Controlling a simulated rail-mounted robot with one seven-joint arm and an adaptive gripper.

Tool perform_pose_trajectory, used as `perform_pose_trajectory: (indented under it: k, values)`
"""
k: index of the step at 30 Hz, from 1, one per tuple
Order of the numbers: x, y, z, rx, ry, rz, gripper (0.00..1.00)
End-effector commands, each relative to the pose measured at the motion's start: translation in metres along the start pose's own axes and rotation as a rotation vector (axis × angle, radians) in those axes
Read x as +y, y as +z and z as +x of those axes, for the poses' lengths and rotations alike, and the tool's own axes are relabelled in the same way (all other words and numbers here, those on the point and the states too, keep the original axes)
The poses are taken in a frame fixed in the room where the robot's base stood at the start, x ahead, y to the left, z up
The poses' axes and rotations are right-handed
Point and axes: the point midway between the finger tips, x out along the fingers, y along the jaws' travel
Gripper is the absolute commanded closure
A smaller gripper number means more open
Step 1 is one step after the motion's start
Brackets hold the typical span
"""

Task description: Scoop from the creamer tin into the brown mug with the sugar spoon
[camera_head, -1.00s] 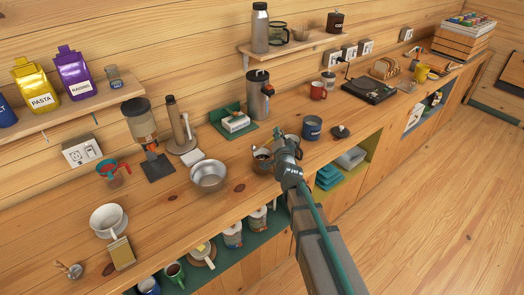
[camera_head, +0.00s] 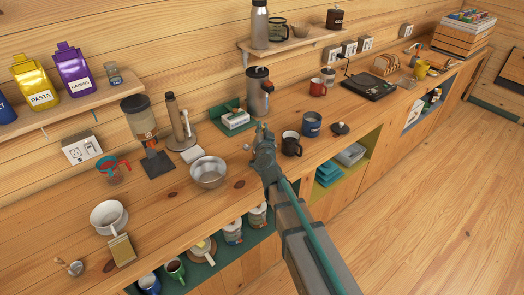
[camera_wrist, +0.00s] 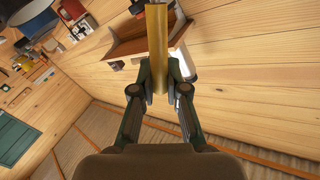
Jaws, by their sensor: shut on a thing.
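My gripper (camera_head: 263,133) is over the counter, left of the dark mug. In the wrist view, my gripper (camera_wrist: 159,80) is shut on a brass-coloured handle (camera_wrist: 157,40), which I take as the sugar spoon. I cannot make out its bowl for certain; a small pale spot shows left of my gripper in the head view. A very dark mug (camera_head: 291,146), seemingly the brown one, stands upright on the counter. A blue tin (camera_head: 311,126), likely the creamer tin, stands just behind and right of it, apparently open. A dark round lid (camera_head: 340,129) lies beside the tin.
A metal bowl (camera_head: 208,173) stands left of my gripper. A steel flask-like pot (camera_head: 258,92) and green napkin holder (camera_head: 234,120) are behind. A red mug (camera_head: 317,88) and black hotplate (camera_head: 370,86) are farther right. An open cubby (camera_head: 345,160) lies below the counter's front edge.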

Motion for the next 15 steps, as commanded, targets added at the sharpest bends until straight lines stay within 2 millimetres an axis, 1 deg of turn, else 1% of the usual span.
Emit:
perform_pose_trajectory:
  k: [1, 15]
  values:
    - [-0.007, 0.001, 0.000, 0.002, -0.002, -0.023, 1.00]
    - [-0.060, 0.020, -0.002, 0.017, -0.003, -0.283, 1.00]
